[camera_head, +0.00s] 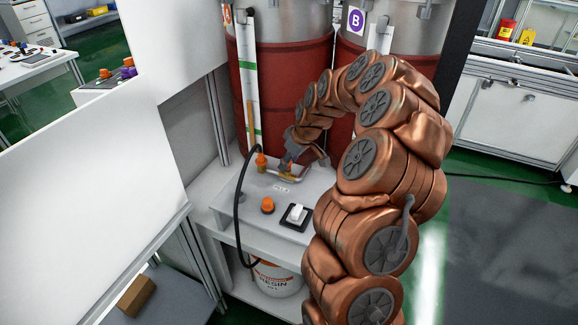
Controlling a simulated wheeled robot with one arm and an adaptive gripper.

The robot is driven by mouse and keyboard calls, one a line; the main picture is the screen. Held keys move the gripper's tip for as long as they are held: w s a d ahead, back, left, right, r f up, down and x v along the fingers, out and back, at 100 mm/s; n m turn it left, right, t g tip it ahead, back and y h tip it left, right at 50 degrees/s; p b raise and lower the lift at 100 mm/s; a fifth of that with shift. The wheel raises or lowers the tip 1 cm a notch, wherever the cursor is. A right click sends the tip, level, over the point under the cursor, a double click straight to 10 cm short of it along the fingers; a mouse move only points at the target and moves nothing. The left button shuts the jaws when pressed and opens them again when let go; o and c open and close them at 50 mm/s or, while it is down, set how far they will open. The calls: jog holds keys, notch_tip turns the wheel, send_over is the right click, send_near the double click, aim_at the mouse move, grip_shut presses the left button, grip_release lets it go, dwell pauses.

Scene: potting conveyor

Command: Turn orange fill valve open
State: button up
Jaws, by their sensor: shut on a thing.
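The orange fill valve (262,161) stands on the grey top of a small bench, left of the middle of the head view. A metal pipe runs right from it, and a black hose leaves it to the left. My gripper (289,168) is at the right part of this valve fitting, shut on it, with an orange piece showing beside the fingers. My arm and fingers hide part of the handle, so its exact angle is hard to tell.
An orange knob (267,205) and a white rocker switch (296,215) sit on the bench top (236,199). Two red-banded tanks (285,75) stand close behind. A resin bucket (277,279) is on the shelf below. A white panel (80,200) fills the left.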

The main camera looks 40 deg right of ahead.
jog(key=m+b, duration=0.1)
jog(key=m+h+b, duration=0.1)
jog(key=m+b, duration=0.1)
jog(key=shift+f+m+h, duration=0.3)
jog(key=m+b, duration=0.2)
jog(key=m+h+b, duration=0.1)
jog(key=m+b, duration=0.1)
jog(key=shift+a+m+h, duration=0.15)
jog(key=shift+m+h, duration=0.15)
jog(key=m+g+h+b, duration=0.1)
jog(key=m, duration=0.2)
jog(key=shift+w+r+b, duration=0.1)
jog(key=shift+r+b, duration=0.1)
jog(key=shift+b, duration=0.1)
jog(key=shift+a+r+m+g+h+b, duration=0.1)
jog(key=shift+m+g+h+b, duration=0.45)
jog(key=shift+m, duration=1.35)
jog(key=o, duration=1.1)
jog(key=shift+o, duration=0.2)
